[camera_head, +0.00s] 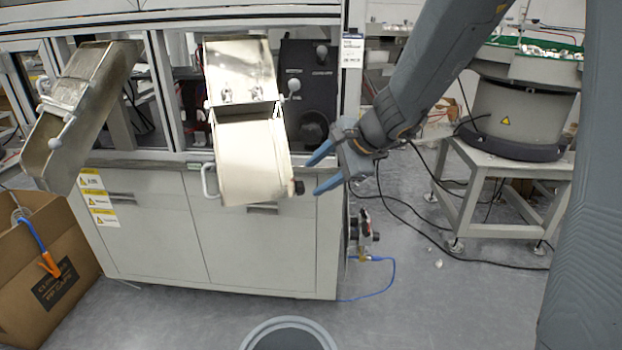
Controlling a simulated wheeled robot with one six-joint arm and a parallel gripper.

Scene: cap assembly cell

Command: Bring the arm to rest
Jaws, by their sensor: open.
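My gripper (322,170) is at the middle of the view, with its two blue fingers spread apart and nothing between them. It points left, in front of the cabinet's right side. The fingertips are near the right edge of a pale metal hopper (245,160), beside its dark knob (298,187). I cannot tell whether they touch it. My arm comes down from the upper right to the gripper and is bent and raised above the floor.
A white cabinet (150,235) fills the left and middle. A metal chute (62,140) juts out at left above a cardboard box (50,290). A round feeder (520,110) stands on a table (462,205) at right. Cables and a blue hose (385,285) lie on the floor.

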